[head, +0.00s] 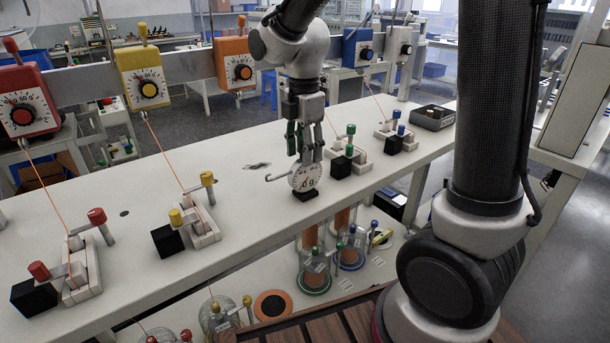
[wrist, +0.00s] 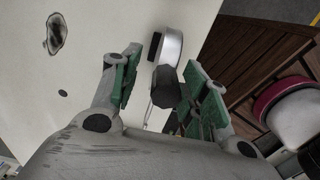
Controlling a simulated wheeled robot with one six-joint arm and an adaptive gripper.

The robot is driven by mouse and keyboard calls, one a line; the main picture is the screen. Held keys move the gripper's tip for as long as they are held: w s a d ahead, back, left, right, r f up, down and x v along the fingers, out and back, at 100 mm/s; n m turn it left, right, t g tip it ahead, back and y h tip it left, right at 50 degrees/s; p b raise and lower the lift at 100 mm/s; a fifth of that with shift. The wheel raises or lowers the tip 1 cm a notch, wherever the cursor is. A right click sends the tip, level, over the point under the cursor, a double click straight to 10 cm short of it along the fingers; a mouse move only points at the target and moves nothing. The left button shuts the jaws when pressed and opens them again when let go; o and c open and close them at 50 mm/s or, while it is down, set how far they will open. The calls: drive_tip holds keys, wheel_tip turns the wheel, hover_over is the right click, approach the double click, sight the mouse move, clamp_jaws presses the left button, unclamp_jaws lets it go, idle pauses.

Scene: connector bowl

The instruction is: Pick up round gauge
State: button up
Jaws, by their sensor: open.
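The round gauge (head: 305,178) has a white dial and stands upright on a small black base on the white table, near its front edge. A thin metal hook or rod reaches out from its left side. My gripper (head: 305,150) points down right above the gauge, with its green-padded fingers around or just over its top. In the wrist view my gripper (wrist: 155,82) is open, and the gauge (wrist: 170,48) shows edge-on as a silver rim between and beyond the fingertips. Whether a finger touches it I cannot tell.
A black base with green-knobbed levers (head: 343,160) stands close on the right. A yellow-knobbed lever unit (head: 200,220) and a red-knobbed one (head: 80,265) stand to the left. A dark tray (head: 433,117) lies at the far right. The table (head: 130,185) left of the gauge is mostly clear.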

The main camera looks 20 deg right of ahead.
sight(296, 174)
drive_tip(key=f, duration=0.4)
drive_tip(key=shift+s+f, duration=0.3)
drive_tip(key=shift+f, duration=0.1)
drive_tip(key=shift+c, duration=0.2)
clamp_jaws()
